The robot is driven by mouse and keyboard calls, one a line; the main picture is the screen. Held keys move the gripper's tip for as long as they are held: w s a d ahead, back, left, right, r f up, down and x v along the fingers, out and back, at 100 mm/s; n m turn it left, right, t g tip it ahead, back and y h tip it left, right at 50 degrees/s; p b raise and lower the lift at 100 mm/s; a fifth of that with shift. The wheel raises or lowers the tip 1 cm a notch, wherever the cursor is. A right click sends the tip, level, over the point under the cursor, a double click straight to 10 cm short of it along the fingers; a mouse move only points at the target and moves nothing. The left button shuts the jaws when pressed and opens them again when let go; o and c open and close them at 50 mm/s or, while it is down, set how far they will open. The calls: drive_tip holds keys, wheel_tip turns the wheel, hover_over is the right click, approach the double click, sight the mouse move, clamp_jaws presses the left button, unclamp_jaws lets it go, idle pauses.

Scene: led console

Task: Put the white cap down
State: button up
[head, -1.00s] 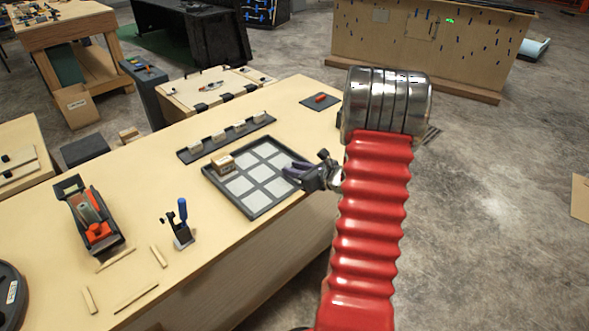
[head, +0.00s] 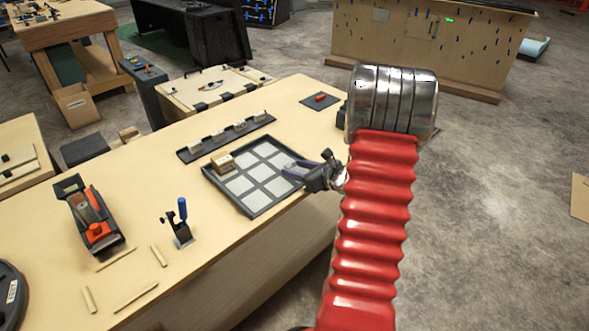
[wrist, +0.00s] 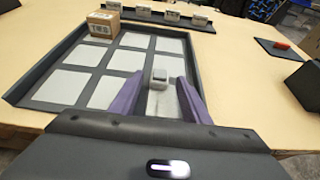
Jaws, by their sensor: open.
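A small pale grey-white block, which I take to be the white cap (wrist: 159,76), shows in the wrist view on a light square of the dark-rimmed tray. It appears upright, between and slightly beyond the purple fingertips. My gripper (wrist: 160,88) is open, with a finger on either side and a visible gap to the block. In the head view my gripper (head: 306,172) is over the right edge of the tray (head: 262,212); I cannot make out the cap there. The tray (wrist: 45,62) has a grid of light squares.
A small brown printed box (wrist: 103,24) stands in the tray's far-left square. Behind it, a dark rail (head: 226,138) holds several pale blocks. A red piece on a dark mat (head: 320,101) lies further right. A blue-handled clamp (head: 180,222) stands at the near left.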

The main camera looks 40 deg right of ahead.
drive_tip(key=v, duration=1)
drive_tip(key=shift+s, duration=0.3)
drive_tip(key=shift+r, duration=0.15)
drive_tip(key=w+a+r+n+g+y, duration=0.1)
drive_tip(key=a+r+n+g+y, duration=0.25)
drive_tip(key=a+n, duration=0.75)
drive_tip(key=a+r+n+g+y, duration=0.25)
drive_tip(key=a+r+n, duration=0.2)
drive_tip(key=a, duration=1.15)
drive_tip(key=s+a+r+n+g+h, duration=0.1)
drive_tip(key=s+a+r+n+h, duration=0.2)
drive_tip(key=n, duration=0.7)
drive_tip(key=s+a+r+n+g+h, duration=0.1)
drive_tip(key=s+a+r+n+h, duration=0.2)
drive_tip(key=s+a+n, duration=0.5)
drive_tip(key=shift+s+r+n, duration=0.45)
drive_tip(key=shift+s+n, duration=0.6)
drive_tip(key=shift+n, duration=0.1)
